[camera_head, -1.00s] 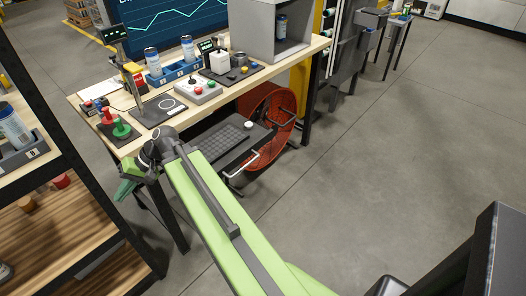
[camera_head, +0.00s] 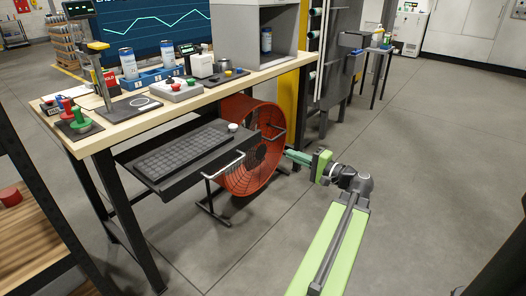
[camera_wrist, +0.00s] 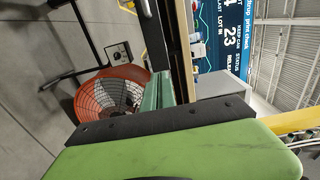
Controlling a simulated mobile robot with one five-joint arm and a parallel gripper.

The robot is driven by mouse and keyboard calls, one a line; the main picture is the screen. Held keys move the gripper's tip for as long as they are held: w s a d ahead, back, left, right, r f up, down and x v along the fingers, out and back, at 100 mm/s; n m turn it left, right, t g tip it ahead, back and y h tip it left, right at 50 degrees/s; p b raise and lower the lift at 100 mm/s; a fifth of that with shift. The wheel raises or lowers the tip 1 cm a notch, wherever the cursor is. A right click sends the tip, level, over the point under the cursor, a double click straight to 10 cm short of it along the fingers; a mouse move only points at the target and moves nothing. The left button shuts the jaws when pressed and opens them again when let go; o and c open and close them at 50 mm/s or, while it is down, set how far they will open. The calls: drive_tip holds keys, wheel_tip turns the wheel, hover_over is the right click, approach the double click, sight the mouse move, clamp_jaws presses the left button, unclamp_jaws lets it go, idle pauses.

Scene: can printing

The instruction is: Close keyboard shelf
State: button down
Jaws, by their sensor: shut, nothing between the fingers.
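The keyboard shelf (camera_head: 172,180) is dark and is pulled out from under the wooden workbench, with a black keyboard (camera_head: 185,150) on top. A small white round object (camera_head: 233,127) sits at its right end, and a silver bar (camera_head: 225,167) shows along its front side. My gripper (camera_head: 290,155) is shut and empty. It is to the right of the shelf, apart from it, pointing left, and its tips show close to the red fan in the picture.
A red round fan (camera_head: 238,178) stands on the floor beside the shelf; it also shows in the wrist view (camera_wrist: 88,103). The workbench (camera_head: 125,124) carries cans, a button box and a grey housing. A dark rack stands at the left.

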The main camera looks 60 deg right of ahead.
sight(255, 139)
drive_tip(key=w, duration=0.9)
drive_tip(key=w+d, duration=0.1)
drive_tip(key=w, duration=0.4)
